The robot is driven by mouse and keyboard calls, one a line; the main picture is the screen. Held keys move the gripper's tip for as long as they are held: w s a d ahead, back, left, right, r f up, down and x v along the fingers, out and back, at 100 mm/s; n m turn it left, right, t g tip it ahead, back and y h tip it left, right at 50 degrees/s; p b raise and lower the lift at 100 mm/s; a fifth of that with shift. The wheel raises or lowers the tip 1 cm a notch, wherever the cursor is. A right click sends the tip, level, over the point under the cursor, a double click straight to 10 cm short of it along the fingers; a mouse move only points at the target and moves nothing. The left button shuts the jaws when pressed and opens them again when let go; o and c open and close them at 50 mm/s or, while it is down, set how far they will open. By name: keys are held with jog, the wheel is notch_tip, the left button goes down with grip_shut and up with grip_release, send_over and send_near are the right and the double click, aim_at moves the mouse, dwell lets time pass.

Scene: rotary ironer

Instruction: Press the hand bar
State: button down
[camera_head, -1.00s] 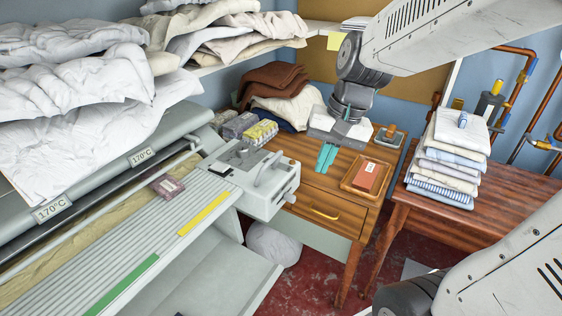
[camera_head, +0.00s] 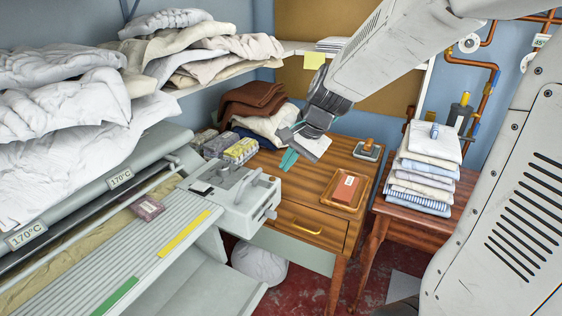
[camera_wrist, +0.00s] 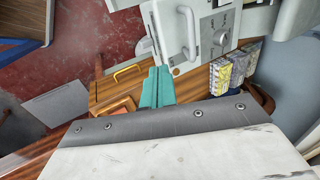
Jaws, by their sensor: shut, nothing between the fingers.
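The ironer's control box (camera_head: 232,208) stands at the right end of its grey slatted feed table (camera_head: 120,250). A grey curved handle (camera_head: 246,186) is on the box; in the wrist view the handle (camera_wrist: 190,34) stands beyond my fingertips. A long thin rail (camera_head: 95,216) runs along the front of the roller. I cannot tell which of these is the hand bar. My gripper (camera_head: 289,160), with teal fingers, is shut and empty. It hangs right of and behind the control box, above the wooden cabinet, apart from the handle. Its fingers also show in the wrist view (camera_wrist: 156,88).
Yellow and grey boxes (camera_head: 240,150) stand behind the control box. The wooden cabinet (camera_head: 310,225) holds a tray (camera_head: 345,189) with a reddish block. Folded linen (camera_head: 428,170) is stacked on the right table. A purple-grey packet (camera_head: 147,207) lies on the feed table.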

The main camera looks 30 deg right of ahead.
jog(key=w+a+f, duration=0.4)
jog(key=w+f, duration=0.2)
jog(key=shift+a, duration=0.1)
